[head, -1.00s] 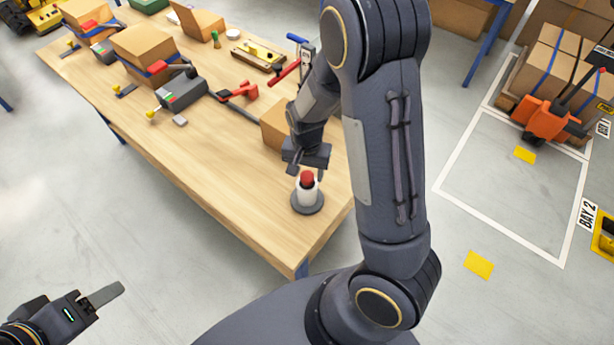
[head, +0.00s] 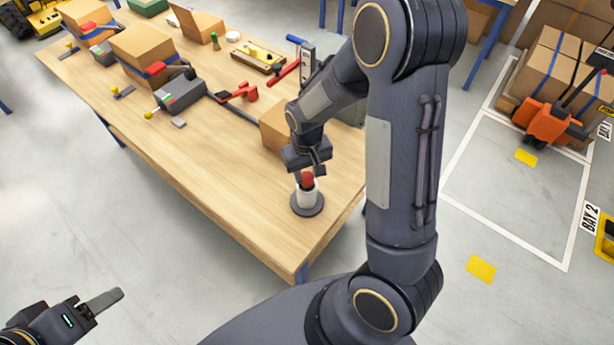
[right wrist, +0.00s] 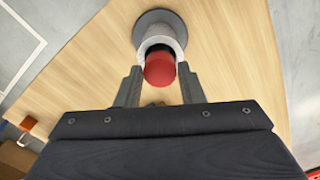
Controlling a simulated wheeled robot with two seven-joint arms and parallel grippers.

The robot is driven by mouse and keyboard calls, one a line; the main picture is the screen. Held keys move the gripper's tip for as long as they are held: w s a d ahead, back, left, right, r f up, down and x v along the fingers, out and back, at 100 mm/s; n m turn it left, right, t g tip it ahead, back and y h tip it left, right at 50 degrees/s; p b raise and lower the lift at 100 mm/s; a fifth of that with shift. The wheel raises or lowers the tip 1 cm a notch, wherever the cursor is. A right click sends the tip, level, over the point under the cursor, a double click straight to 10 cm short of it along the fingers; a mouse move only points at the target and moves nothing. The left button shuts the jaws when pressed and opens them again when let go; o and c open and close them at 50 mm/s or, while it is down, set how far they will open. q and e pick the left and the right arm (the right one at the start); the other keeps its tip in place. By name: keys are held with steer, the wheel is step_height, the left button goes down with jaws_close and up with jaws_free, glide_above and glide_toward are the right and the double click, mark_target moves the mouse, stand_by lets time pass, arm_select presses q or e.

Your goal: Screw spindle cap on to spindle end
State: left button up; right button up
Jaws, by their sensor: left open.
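A red cap (head: 307,180) sits on top of a white spindle (head: 306,197), which stands upright on a dark round base (head: 308,208) near the table's front corner. In the right wrist view the red cap (right wrist: 160,70) lies between the fingertips of my right gripper (right wrist: 159,72). How far the cap is screwed down cannot be told. My left gripper (head: 108,302) is away from the table at lower left, open and empty.
The wooden table (head: 220,190) is bare left of the spindle. A cardboard box (head: 275,128) stands close behind my right gripper. Red clamps (head: 240,93), a grey device (head: 180,92) and a wooden tray (head: 257,57) lie further back.

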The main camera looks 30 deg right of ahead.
steer(key=c, duration=0.4)
steer(key=shift+m, duration=1)
steer(key=m, duration=0.2)
steer(key=m+p, duration=0.1)
steer(key=m, duration=0.1)
steer(key=shift+r+m, duration=0.2)
steer(key=shift+m, duration=0.1)
steer(key=shift+m+p, duration=0.35)
steer(key=shift+m, duration=0.55)
steer(key=shift+f+m, duration=0.2)
steer(key=shift+m, duration=0.5)
